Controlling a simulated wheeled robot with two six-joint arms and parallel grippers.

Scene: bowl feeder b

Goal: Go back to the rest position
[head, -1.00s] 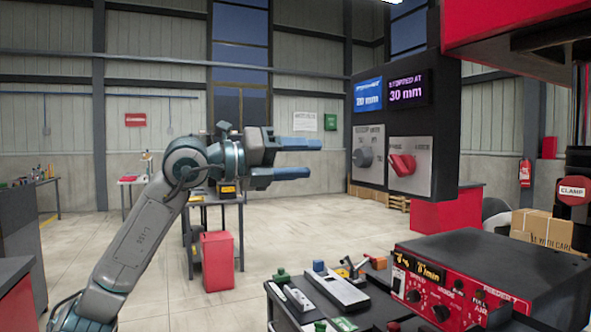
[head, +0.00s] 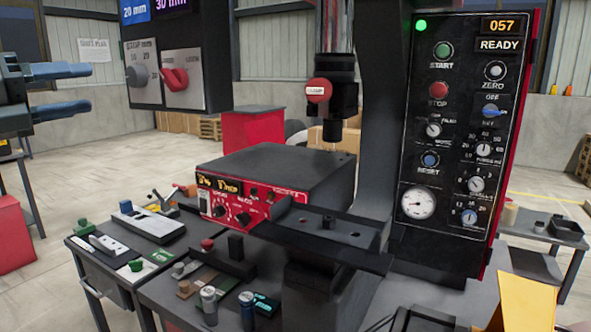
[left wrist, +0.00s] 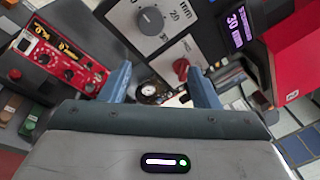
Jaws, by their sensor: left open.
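My left gripper (head: 62,89) shows at the left edge of the head view, raised in the air. Its two blue fingers point right and are spread apart with nothing between them. In the left wrist view the two fingers (left wrist: 160,85) are also apart and empty. Beyond them are the stop panel with a grey knob (left wrist: 151,20) and a red switch (left wrist: 181,69). My right gripper is not in the head view.
The tall control panel (head: 465,130) with a lit READY display is at right. The hanging stop panel (head: 165,80) is near my left gripper. Open floor lies at left.

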